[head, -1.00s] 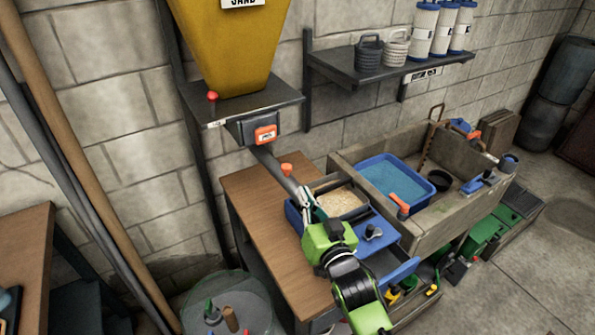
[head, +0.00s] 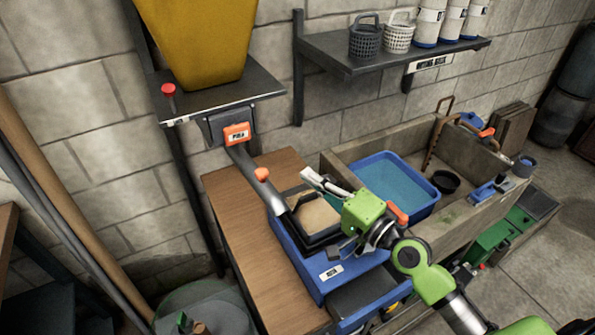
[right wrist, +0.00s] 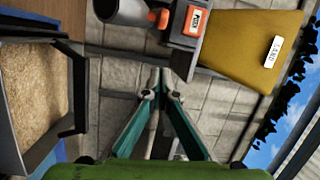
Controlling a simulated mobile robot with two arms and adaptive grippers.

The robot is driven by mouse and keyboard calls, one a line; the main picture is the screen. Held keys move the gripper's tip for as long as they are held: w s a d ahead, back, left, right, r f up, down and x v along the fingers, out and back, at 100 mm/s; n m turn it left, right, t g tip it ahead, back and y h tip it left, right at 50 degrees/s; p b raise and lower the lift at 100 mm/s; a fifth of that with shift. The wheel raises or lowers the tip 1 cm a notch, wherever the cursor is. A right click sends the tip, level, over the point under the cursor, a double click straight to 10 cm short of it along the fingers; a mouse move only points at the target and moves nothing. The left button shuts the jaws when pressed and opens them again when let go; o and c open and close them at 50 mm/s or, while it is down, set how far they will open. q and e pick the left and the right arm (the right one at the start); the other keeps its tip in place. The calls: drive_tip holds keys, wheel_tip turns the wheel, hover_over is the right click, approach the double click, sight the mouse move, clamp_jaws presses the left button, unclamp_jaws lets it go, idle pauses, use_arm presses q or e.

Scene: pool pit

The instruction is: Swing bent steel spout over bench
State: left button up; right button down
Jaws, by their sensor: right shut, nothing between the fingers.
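The bent steel spout (head: 252,182) hangs below the yellow sand hopper (head: 200,40) and slants over the wooden bench (head: 235,215). Its lower end is at the left edge of a black-framed tray of sand, and a red-orange knob (head: 262,174) sits on it. In the right wrist view the spout's grey tube (right wrist: 122,10) shows at the top, cut off by the edge. My right gripper (head: 312,178) is shut and empty, right of the spout and above the back of the sand tray, apart from the spout. Its fingers (right wrist: 161,80) meet in the right wrist view. My left gripper is out of view.
To the right is a wooden trough (head: 455,215) with a blue basin (head: 378,165). A shelf (head: 345,62) with baskets and canisters hangs behind. The bench's left part is clear.

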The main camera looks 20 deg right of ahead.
sight(267, 174)
drive_tip(key=w+a+p, duration=0.4)
drive_tip(key=w+a, duration=0.1)
drive_tip(key=a, duration=0.1)
drive_tip(key=shift+w+a, duration=0.15)
drive_tip(key=shift+a, duration=0.25)
drive_tip(key=shift+f, duration=0.1)
drive_tip(key=shift+s+a+p, duration=0.2)
drive_tip(key=shift+a+p, duration=0.05)
drive_tip(key=shift+a, duration=0.25)
drive_tip(key=shift+s+a+p, duration=0.2)
drive_tip(key=shift+a+p, duration=0.05)
drive_tip(key=shift+a, duration=0.25)
drive_tip(key=shift+s+a, duration=0.1)
drive_tip(key=shift+a, duration=0.1)
drive_tip(key=shift+d, duration=0.1)
